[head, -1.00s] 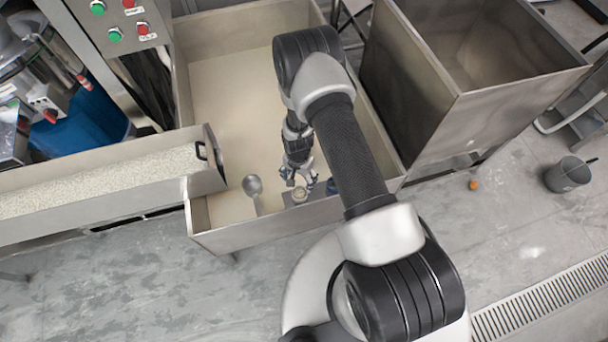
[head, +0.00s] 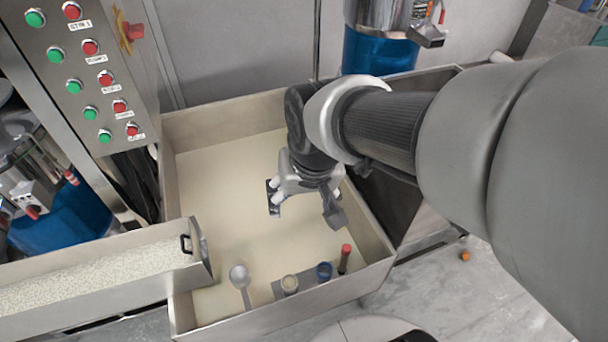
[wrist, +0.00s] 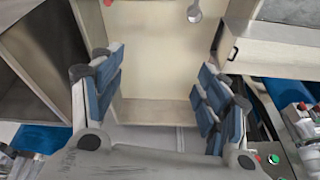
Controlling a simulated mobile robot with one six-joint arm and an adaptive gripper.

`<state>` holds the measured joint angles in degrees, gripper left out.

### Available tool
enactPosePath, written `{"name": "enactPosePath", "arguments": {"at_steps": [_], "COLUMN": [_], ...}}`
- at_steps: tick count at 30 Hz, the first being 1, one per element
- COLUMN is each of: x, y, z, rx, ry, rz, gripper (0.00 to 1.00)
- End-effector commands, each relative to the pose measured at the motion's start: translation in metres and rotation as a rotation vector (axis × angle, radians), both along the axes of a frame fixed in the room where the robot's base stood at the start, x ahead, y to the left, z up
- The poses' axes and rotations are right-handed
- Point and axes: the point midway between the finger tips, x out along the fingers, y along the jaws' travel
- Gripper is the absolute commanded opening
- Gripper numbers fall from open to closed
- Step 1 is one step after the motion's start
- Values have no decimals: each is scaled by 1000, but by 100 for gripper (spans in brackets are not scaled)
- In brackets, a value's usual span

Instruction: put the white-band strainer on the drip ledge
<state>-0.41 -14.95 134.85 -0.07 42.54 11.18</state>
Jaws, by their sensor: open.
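A small round piece with a pale band (head: 289,285), which looks like the white-band strainer, stands on a grey flat ledge (head: 308,288) at the front of the pale-floored metal bin. I cannot make out its mesh. I take the grey plate as the drip ledge. A blue round piece (head: 323,271) stands beside it on the right. My gripper (head: 303,205) is open and empty, farther back over the bin and apart from these pieces. In the wrist view, my spread fingers (wrist: 160,92) have only the bin floor and wall between them.
A metal ladle (head: 240,278) leans left of the ledge; it also shows in the wrist view (wrist: 194,12). A red-topped piece (head: 346,258) stands at right. A trough of pale beans (head: 100,280) meets the bin's left wall. A button panel (head: 85,70) stands behind.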

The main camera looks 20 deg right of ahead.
Motion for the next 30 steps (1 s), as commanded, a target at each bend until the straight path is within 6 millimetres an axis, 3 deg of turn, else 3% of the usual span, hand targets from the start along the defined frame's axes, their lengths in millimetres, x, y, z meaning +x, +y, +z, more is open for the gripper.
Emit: {"name": "enactPosePath", "arguments": {"at_steps": [3,6,11,30], "x": [-45,-76,-105,-111], "y": [-2,-2,-3,-3], "z": [24,32,35,35], "rx": [-24,-43,-64,-68], "ry": [-50,-73,-96,-101], "rz": [66,113,161,173], "gripper": [68,68,68,68]}}
